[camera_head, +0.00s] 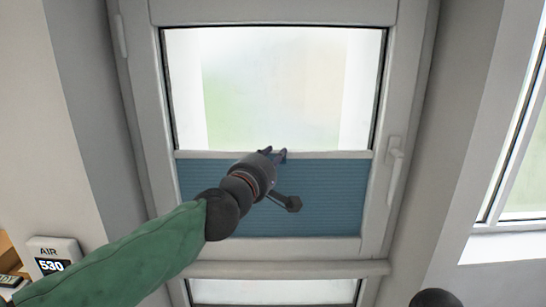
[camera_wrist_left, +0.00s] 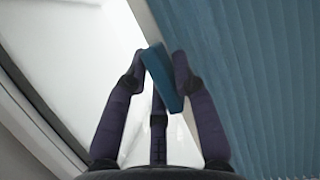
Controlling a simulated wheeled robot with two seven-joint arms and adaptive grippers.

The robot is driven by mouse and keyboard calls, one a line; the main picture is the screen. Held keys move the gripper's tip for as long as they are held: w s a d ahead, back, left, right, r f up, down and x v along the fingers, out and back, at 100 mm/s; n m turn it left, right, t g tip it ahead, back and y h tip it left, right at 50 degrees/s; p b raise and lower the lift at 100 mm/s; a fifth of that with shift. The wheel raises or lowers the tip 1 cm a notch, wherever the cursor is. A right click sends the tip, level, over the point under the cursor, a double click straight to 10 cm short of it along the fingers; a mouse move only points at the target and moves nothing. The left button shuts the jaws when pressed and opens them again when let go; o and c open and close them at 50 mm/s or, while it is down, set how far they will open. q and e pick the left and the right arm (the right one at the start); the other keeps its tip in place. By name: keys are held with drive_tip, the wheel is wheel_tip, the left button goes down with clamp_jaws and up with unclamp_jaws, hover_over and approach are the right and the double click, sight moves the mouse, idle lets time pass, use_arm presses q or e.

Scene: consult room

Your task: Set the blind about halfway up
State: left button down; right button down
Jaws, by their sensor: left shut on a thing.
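The blue pleated blind (camera_head: 325,190) covers roughly the lower two fifths of the window pane in the head view, and the glass above it is bare. Its pale top rail (camera_head: 335,155) runs level across the pane. My left gripper (camera_head: 273,153) is at the middle of this rail. In the wrist view, my left gripper (camera_wrist_left: 160,65) is shut on a blue tab (camera_wrist_left: 161,80), with a finger on each side. The blind's pleats (camera_wrist_left: 250,70) fill the right of that view. My arm hides part of the blind. My right gripper is out of view.
The white window frame (camera_head: 381,210) has a handle (camera_head: 395,165) on its right side. A sill bar (camera_head: 330,269) crosses below. An air monitor reading 530 (camera_head: 52,262) is at lower left. Another window (camera_head: 524,150) stands at right.

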use_arm(q)
drive_tip(key=shift+f, duration=0.4)
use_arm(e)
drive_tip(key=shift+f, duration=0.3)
use_arm(q)
drive_tip(key=c, duration=1.1)
unclamp_jaws()
drive_tip(key=shift+s+r, duration=0.1)
drive_tip(key=v, duration=1.1)
drive_tip(key=shift+s, duration=0.4)
drive_tip(key=shift+a, duration=0.1)
